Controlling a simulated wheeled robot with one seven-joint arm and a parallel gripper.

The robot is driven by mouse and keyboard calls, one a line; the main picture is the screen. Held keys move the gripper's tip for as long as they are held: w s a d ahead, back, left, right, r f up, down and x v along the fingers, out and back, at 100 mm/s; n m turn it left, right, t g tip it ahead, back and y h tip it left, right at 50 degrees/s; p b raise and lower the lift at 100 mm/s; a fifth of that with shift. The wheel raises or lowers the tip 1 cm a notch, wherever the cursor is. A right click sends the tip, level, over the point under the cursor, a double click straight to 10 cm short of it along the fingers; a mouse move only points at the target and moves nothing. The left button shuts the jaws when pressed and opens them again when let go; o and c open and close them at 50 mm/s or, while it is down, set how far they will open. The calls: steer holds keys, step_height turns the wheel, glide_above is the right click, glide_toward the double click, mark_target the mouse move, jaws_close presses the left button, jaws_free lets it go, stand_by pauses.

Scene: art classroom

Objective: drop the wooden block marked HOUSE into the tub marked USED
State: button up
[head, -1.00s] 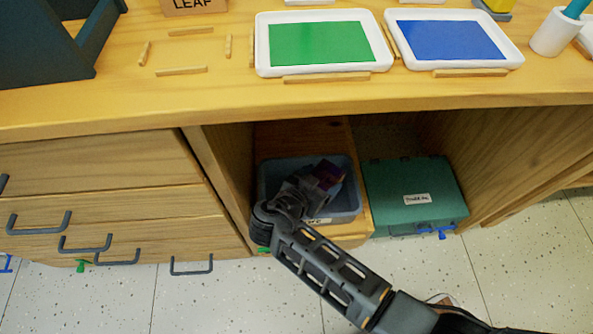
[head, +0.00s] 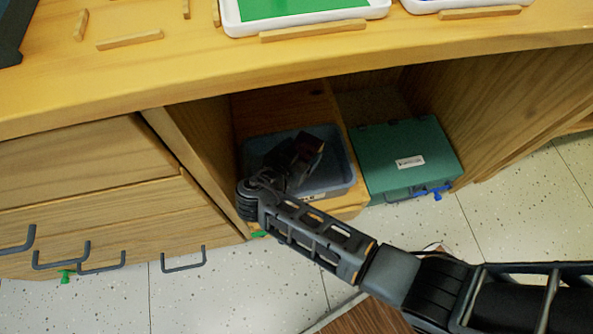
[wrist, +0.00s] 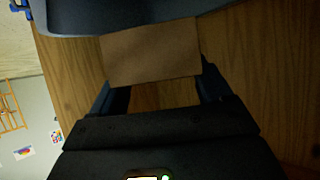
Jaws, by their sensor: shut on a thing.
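The blue-grey tub (head: 341,178) stands in the open bay under the counter; its front label is mostly hidden by my arm and cannot be read. My gripper (head: 303,152) is over the tub's opening in the head view. It is shut on a brown wooden block (wrist: 150,52), which shows between the fingers in the wrist view. The block's marking is not visible. In the wrist view the tub's dark edge (wrist: 120,14) lies just beyond the block. Whether the block touches the tub cannot be told.
A green case (head: 420,150) with a blue latch stands right of the tub. The counter (head: 200,75) overhangs the bay, with trays and wooden sticks on top. Drawers with dark handles (head: 184,262) are at the left. The bay's side walls are close.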

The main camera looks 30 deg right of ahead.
steer(key=o, duration=1.1)
steer(key=shift+f, duration=0.1)
steer(key=shift+a, duration=0.1)
steer(key=p+v, duration=0.1)
steer(key=v, duration=0.6)
steer(key=shift+a+p, duration=0.25)
steer(key=shift+p, duration=0.1)
steer(key=shift+s+r+p, duration=0.15)
steer(key=shift+r+p, duration=1.25)
steer(key=shift+r, duration=0.8)
